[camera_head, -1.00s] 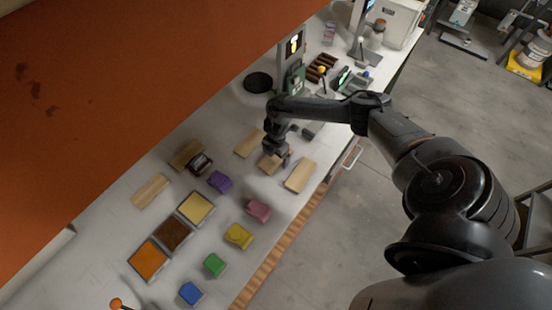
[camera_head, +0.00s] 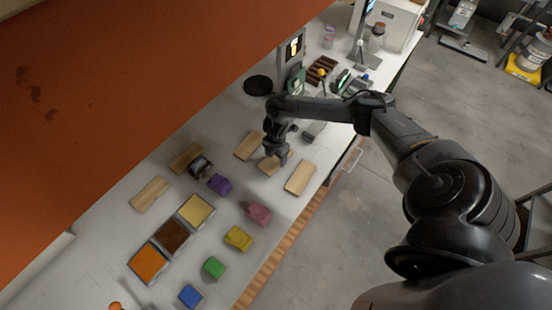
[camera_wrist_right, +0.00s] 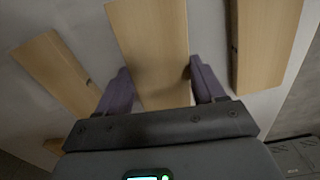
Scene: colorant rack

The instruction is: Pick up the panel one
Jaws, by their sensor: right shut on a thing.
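Several light wooden panels lie on the white table, and I see no numbers on them. My right gripper (camera_head: 279,158) is low over the middle panel (camera_head: 267,166). In the right wrist view its two purple-grey fingers (camera_wrist_right: 160,75) stand on either side of that panel (camera_wrist_right: 150,40), shut on it. Another panel (camera_wrist_right: 58,70) lies to its left and one (camera_wrist_right: 263,40) close to its right. In the head view these are the left panel (camera_head: 249,146) and the right panel (camera_head: 300,178). I cannot tell whether the held panel is off the table. My left gripper is not seen.
More panels (camera_head: 150,194) lie further left. Purple (camera_head: 220,184), pink (camera_head: 259,214), yellow (camera_head: 238,238), green (camera_head: 214,267) and blue (camera_head: 190,295) blocks stand near trays of orange (camera_head: 148,263), brown and pale yellow material. A black disc (camera_head: 258,85) lies behind the arm.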

